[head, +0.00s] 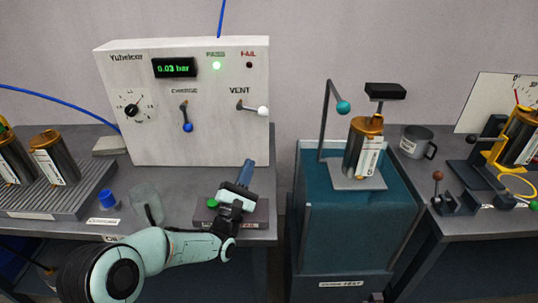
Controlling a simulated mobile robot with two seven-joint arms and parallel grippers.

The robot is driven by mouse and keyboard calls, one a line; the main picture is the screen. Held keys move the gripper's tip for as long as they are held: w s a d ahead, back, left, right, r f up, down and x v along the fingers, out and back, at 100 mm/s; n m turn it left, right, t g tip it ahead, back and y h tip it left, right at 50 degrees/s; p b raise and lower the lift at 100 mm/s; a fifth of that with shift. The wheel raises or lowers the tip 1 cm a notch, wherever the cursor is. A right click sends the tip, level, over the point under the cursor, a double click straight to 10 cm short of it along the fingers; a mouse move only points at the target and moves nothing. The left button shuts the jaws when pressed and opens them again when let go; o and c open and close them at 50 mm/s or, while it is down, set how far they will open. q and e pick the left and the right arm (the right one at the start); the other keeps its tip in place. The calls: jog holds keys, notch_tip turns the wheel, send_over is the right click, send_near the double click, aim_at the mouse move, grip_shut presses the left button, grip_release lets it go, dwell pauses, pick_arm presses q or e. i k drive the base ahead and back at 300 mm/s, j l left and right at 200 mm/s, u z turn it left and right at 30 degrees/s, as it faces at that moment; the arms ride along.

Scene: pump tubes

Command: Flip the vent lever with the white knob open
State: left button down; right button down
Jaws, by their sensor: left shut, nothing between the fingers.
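The vent lever (249,108) is on the front of a white panel (180,150), under the printed word VENT. Its white knob (263,111) points to the right, near the panel's right edge. My left gripper (247,170) is below the lever, in front of the panel's lower right. It is shut, points up and away from me, and looks empty. A gap shows between it and the white knob. My right gripper does not show.
The charge lever with a blue knob (187,127) hangs down left of the vent lever. A teal tank (360,215) stands right of the panel. A glass (147,204) is beside my left arm.

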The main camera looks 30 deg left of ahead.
aim_at(263, 111)
jog(key=k+l, duration=0.15)
jog(key=k, duration=0.35)
jog(key=k+l, duration=0.15)
jog(key=k, duration=0.35)
